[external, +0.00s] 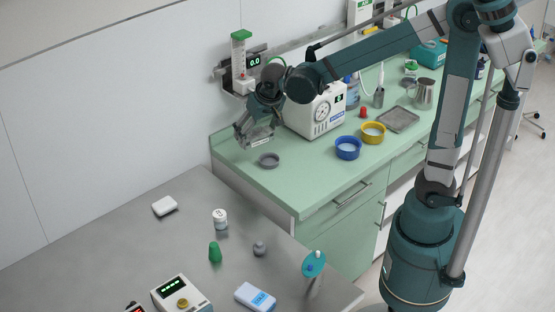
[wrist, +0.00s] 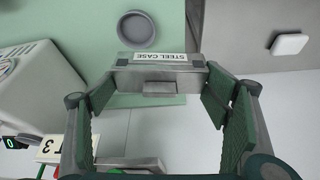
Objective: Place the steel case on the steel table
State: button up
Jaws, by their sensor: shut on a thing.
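The steel case (wrist: 160,77) is a grey metal box with a white "STEEL CASE" label, between the finger pads in the wrist view. My gripper (wrist: 160,92) is shut on it. In the external view my gripper (external: 256,132) holds the case above the back left end of the green counter, near the wall; the case is partly hidden by the fingers there. The steel table (external: 120,250) is the grey top at the lower left of the external view, in front of the counter. It also shows at the upper right of the wrist view (wrist: 225,45).
On the steel table are a white block (external: 165,205), a white jar (external: 220,219), a green bottle (external: 215,253), a grey knob-like piece (external: 259,248) and several devices. A grey dish (external: 269,160) and white machine (external: 318,112) stand on the counter (external: 300,185). The table's left part is bare.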

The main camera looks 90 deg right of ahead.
jog(key=w+a+f+n+y+p, duration=0.1)
jog(key=w+a+f+n+p, duration=0.1)
jog(key=w+a, duration=1.2)
jog(key=w+a+f+n+t+p, duration=0.1)
jog(key=w+a+f+n, duration=0.3)
jog(key=w+a, duration=1.1)
jog(key=a+f+p, duration=0.1)
jog(key=a, duration=0.4)
jog(key=shift+a+f+t+y, duration=0.15)
jog(key=shift+a+t+y, duration=0.15)
jog(key=shift+a+y, duration=0.1)
jog(key=shift+w, duration=0.1)
jog(key=shift+f, duration=3.1)
jog(key=shift+f, duration=0.1)
jog(key=shift+f+b, duration=0.45)
jog(key=shift+f, duration=1.35)
jog(key=shift+f, duration=0.2)
